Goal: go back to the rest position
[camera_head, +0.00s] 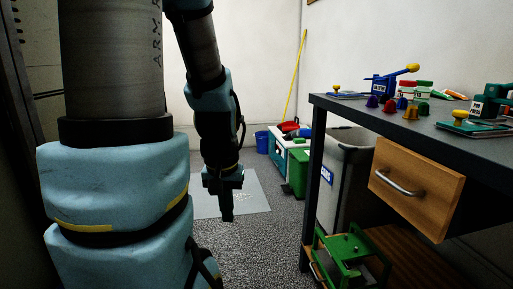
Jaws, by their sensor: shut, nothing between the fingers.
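My gripper (227,213) hangs at the end of my arm, left of the middle of the head view, pointing down. Its fingers are shut with nothing between them. It is over the grey floor and the pale mat, clear of the table to its right. My arm's large light-blue and grey links fill the left of the view.
A dark table (335,103) on the right carries several small coloured items. Its wooden drawer (415,187) stands partly open. A grey bin (346,170), a green container (299,172) and a blue bucket (262,142) stand behind. A green metal frame (350,245) sits low down.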

